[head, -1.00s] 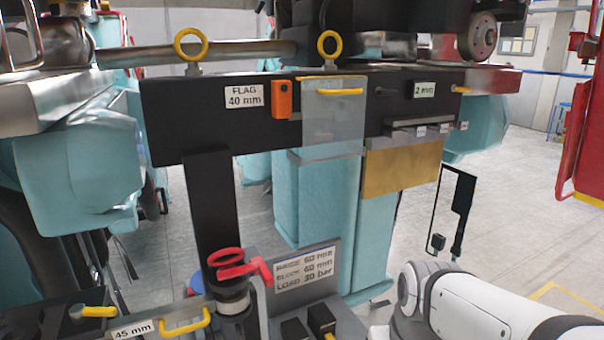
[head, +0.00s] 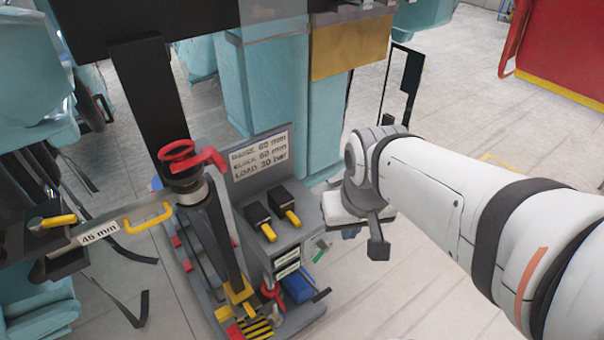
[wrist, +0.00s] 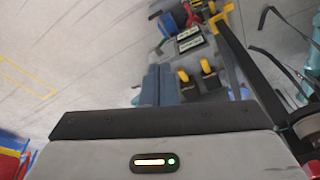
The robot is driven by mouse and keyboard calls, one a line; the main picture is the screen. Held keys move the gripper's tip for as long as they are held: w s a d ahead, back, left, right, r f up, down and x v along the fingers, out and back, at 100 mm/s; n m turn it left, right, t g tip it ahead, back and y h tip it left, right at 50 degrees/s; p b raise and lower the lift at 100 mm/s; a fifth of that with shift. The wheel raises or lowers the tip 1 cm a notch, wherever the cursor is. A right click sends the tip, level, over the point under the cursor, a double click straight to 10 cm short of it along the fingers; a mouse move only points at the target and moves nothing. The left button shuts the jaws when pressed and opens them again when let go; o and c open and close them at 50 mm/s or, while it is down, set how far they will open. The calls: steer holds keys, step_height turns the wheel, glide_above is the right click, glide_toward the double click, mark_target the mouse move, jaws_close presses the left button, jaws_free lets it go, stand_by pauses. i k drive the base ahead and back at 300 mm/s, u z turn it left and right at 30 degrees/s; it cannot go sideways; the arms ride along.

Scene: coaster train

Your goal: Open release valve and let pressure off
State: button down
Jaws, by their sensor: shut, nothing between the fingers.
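A red ring-shaped handle (head: 176,150) and a red lever (head: 208,158) sit on top of an upright dark cylinder (head: 205,220) in the head view. Lower, beside a grey unit (head: 290,240), are small red parts (head: 272,292); I cannot tell which red part is the release valve. My gripper (head: 352,231) is right of the grey unit, apart from it, pointing down. In the wrist view its fingers (wrist: 157,84) are together and empty, with the unit's two black-and-yellow levers (wrist: 208,68) to their right.
A bar tagged 45 mm (head: 98,232) with a yellow handle juts in from the left. A blue block (head: 297,287) lies low by the unit. Teal columns stand behind. Floor to the right is clear.

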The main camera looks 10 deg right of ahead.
mark_target(323, 245)
steer(key=k, duration=1.2)
steer(key=u, duration=0.6)
steer(key=i, duration=1)
steer(key=u, duration=0.15)
